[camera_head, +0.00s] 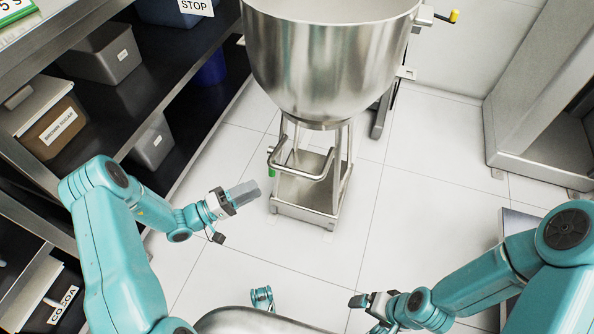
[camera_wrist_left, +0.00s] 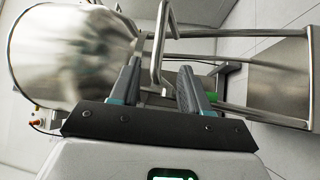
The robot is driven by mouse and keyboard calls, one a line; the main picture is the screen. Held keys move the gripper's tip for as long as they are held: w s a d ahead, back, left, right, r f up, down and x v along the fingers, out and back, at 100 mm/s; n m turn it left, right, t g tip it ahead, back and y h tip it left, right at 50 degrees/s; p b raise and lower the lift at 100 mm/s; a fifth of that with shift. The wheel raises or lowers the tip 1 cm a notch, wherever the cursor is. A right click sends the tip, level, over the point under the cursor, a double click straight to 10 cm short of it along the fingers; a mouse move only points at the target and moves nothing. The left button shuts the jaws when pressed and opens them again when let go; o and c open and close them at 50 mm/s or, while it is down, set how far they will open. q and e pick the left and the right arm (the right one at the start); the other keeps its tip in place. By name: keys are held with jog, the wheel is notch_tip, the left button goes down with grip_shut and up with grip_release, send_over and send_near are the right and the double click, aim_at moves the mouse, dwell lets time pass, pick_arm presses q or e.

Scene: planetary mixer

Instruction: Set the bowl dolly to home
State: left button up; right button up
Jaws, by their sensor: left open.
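The bowl dolly (camera_head: 315,212) is a steel frame with a square base standing on the floor at centre. A large steel bowl (camera_head: 325,60) sits on top of it. The dolly's bent bar handle (camera_head: 302,175) sticks out on its near left side. My left gripper (camera_head: 243,194) is open and empty, left of the handle and apart from it. In the left wrist view the open fingers (camera_wrist_left: 160,88) point towards the handle (camera_wrist_left: 156,50), with the bowl (camera_wrist_left: 70,55) at left and the dolly base (camera_wrist_left: 282,78) at right. My right gripper (camera_head: 367,301) is low at right; its fingers are unclear.
Dark shelves with bins, including a brown sugar bin (camera_head: 62,127), line the left side. A steel cabinet (camera_head: 535,130) stands at right. A yellow-knobbed part (camera_head: 453,16) shows beside the bowl. The tiled floor (camera_head: 400,215) right of the dolly is clear.

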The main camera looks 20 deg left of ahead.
aim_at(293, 169)
pick_arm(q)
jog(key=b+x, duration=0.2)
jog(key=x, duration=1.1)
jog(key=shift+d, duration=0.2)
jog(key=shift+c, duration=0.3)
grip_shut()
